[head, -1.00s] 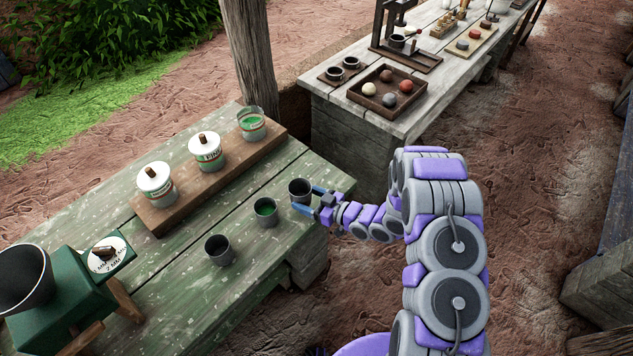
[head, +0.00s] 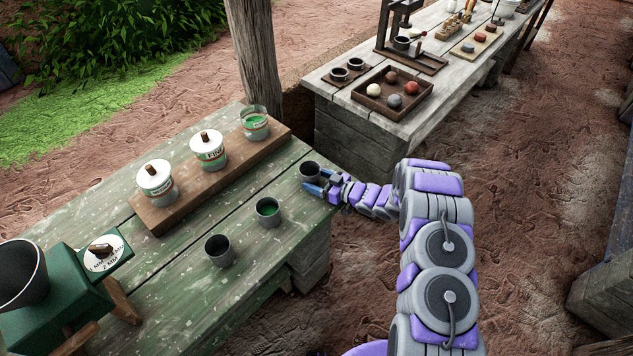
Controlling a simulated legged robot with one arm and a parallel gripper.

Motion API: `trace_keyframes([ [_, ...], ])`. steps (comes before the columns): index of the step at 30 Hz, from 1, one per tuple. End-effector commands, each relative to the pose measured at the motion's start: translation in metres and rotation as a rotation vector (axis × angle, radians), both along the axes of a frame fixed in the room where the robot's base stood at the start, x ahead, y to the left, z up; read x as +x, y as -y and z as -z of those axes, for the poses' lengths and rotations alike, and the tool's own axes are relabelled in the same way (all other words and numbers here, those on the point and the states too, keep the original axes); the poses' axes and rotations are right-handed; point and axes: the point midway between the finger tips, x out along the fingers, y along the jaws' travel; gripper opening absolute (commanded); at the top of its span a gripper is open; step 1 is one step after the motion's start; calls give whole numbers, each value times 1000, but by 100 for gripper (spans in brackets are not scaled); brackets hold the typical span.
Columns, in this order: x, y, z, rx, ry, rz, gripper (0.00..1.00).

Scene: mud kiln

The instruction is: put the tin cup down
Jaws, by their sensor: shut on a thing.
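A dark grey tin cup (head: 310,169) is in my gripper (head: 318,187), at the right end of the green wooden table (head: 190,285). The blue fingers are shut on the cup's near side, and the cup looks upright. I cannot tell whether its base touches the table or hangs just above it. A second cup (head: 268,213) with green contents stands on the table, nearer to me and to the left. A third, dark cup (head: 220,251) stands further left and nearer still; it looks empty.
Behind the cups, a wooden board (head: 185,209) carries two lidded jars and an open jar (head: 255,126) with green contents. A green machine with a dark hopper (head: 22,272) stands at left. A wooden post (head: 252,60) and a second table (head: 335,101) with a ball tray (head: 365,100) are beyond.

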Motion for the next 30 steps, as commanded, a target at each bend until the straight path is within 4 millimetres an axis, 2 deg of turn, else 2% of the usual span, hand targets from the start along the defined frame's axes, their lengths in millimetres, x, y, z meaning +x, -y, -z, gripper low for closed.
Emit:
trace_keyframes([
  [10, 0, 0, 4, -1, 3, 1, 33],
  [11, 1, 0, 4, 0, 3, 0, 73],
  [18, 0, 0, 4, 0, 3, 0, 96],
  [27, 0, 0, 2, 0, 3, 0, 97],
  [30, -3, 9, 1, -1, 1, 2, 97],
])
